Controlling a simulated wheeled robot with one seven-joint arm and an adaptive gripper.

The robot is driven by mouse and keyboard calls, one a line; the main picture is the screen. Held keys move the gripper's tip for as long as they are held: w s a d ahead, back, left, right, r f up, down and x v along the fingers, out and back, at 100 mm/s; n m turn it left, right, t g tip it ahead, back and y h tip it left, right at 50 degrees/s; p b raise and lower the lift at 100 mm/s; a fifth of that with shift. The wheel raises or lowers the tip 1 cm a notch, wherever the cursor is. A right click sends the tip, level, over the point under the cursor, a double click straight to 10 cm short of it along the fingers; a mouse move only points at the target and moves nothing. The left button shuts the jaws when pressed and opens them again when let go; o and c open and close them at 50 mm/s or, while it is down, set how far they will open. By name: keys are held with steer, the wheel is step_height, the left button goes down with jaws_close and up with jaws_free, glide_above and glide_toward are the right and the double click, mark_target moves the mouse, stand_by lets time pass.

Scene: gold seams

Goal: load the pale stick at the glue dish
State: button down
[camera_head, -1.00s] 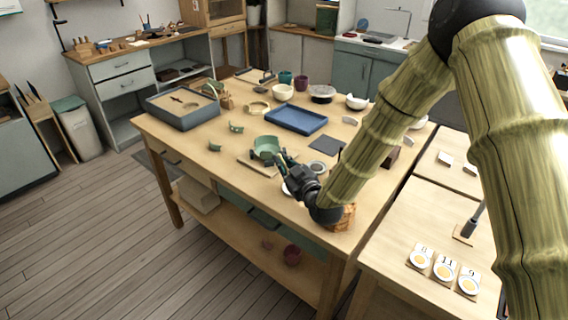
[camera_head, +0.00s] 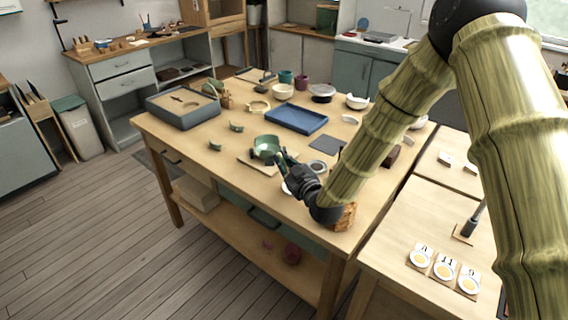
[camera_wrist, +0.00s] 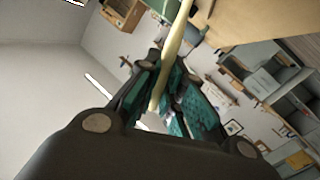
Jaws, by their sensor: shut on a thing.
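The pale stick (camera_wrist: 176,48) is held between the fingers of my gripper (camera_wrist: 165,92) in the wrist view; it runs up out of the top of that picture, so its far end is cut off. In the head view my gripper (camera_head: 280,158) is over the front part of the worktable, close to the green bowl (camera_head: 266,146). The stick cannot be made out there. A small grey round dish (camera_head: 318,166) lies just right of my gripper; I cannot tell whether it is the glue dish.
The worktable (camera_head: 225,135) carries a blue tray (camera_head: 296,119), a dark flat square (camera_head: 326,145), a sand-filled box (camera_head: 183,107), green shards (camera_head: 236,127) and several bowls towards the back. The table's front-left top is mostly clear.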

steer(key=shift+r+p, duration=1.4)
steer(key=shift+r, duration=1.9)
